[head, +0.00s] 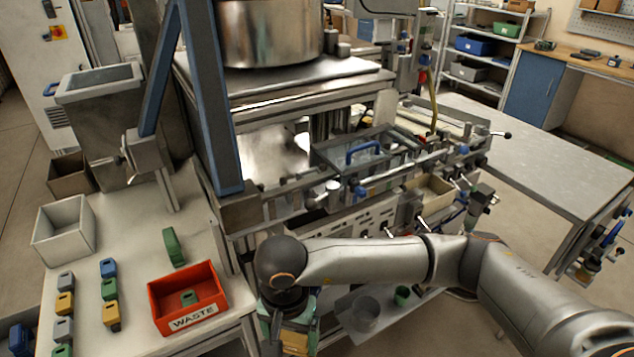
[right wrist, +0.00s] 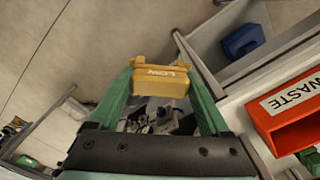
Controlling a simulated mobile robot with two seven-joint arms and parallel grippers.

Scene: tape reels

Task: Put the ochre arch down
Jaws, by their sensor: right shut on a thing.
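The ochre arch (right wrist: 160,82), marked "LOW", is between the green fingertips of my right gripper (right wrist: 160,90) in the right wrist view. The gripper is shut on it. In the head view the arch (head: 295,341) shows at the bottom edge, partly hidden by my right gripper (head: 290,322) and wrist. It is held in the air, to the right of the white table (head: 130,330) and beyond its edge. In the right wrist view, floor lies behind the arch. My left gripper is not in view.
A red WASTE bin (head: 211,316) with a green piece inside stands near the table's right edge. A green piece (head: 173,247) stands behind it. Several grey, ochre, blue and green pieces stand in rows at left. A white box (head: 49,246) is behind them. The machine stands beyond my arm.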

